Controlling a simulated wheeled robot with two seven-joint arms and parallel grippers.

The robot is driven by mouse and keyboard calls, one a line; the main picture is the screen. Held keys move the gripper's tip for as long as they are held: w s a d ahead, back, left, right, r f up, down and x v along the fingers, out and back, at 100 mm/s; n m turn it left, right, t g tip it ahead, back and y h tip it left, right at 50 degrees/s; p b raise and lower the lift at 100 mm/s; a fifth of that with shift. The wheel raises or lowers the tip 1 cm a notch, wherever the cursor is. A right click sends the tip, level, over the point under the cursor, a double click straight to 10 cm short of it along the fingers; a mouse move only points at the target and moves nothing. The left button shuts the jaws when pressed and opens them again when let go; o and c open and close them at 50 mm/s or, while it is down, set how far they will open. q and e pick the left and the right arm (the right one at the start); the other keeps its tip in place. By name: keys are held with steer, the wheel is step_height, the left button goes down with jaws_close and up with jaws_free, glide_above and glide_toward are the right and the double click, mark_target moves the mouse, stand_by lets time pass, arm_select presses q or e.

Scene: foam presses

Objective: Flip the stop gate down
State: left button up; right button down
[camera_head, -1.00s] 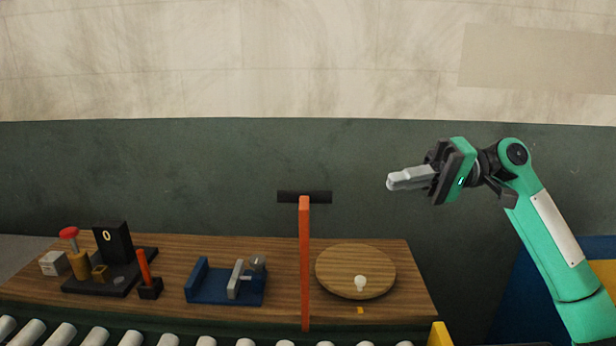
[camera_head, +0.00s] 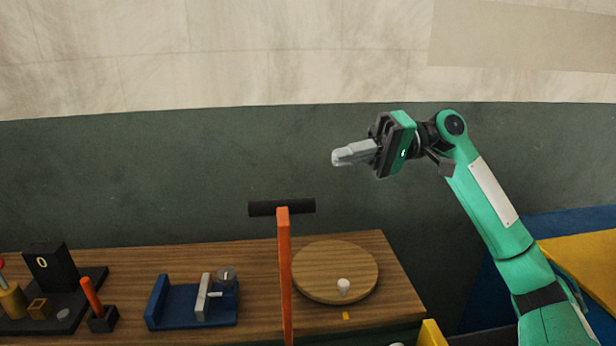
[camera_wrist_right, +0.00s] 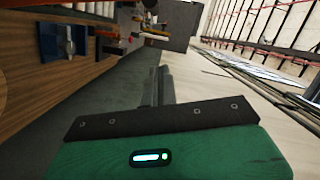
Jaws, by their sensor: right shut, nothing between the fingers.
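The stop gate looks to be the upright orange post (camera_head: 285,270) with a black crossbar (camera_head: 282,208) on top, standing at the front of the wooden bench. My right gripper (camera_head: 336,158) is shut and empty in the air, above and to the right of the crossbar and apart from it. In the right wrist view its shut fingers (camera_wrist_right: 161,85) point away from the camera past the bench. My left gripper is not in view.
On the wooden bench (camera_head: 390,275) are a round wooden disc (camera_head: 335,262) with a white knob (camera_head: 343,286), a blue vise-like fixture (camera_head: 165,310), an orange-handled lever (camera_head: 91,297) and a black press (camera_head: 48,268). A yellow-topped block (camera_head: 590,255) stands at the right. The air around the gripper is clear.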

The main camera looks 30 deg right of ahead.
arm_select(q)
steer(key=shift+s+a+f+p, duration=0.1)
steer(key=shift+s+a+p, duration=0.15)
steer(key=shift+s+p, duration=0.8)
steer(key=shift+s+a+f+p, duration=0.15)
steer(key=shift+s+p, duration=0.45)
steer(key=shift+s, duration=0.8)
arm_select(e)
steer(key=s+a+f, duration=0.1)
steer(key=a+f, duration=0.1)
steer(key=a, duration=0.9)
steer(key=shift+f, duration=0.15)
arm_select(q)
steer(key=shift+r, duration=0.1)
arm_select(e)
steer(key=shift+s, duration=0.15)
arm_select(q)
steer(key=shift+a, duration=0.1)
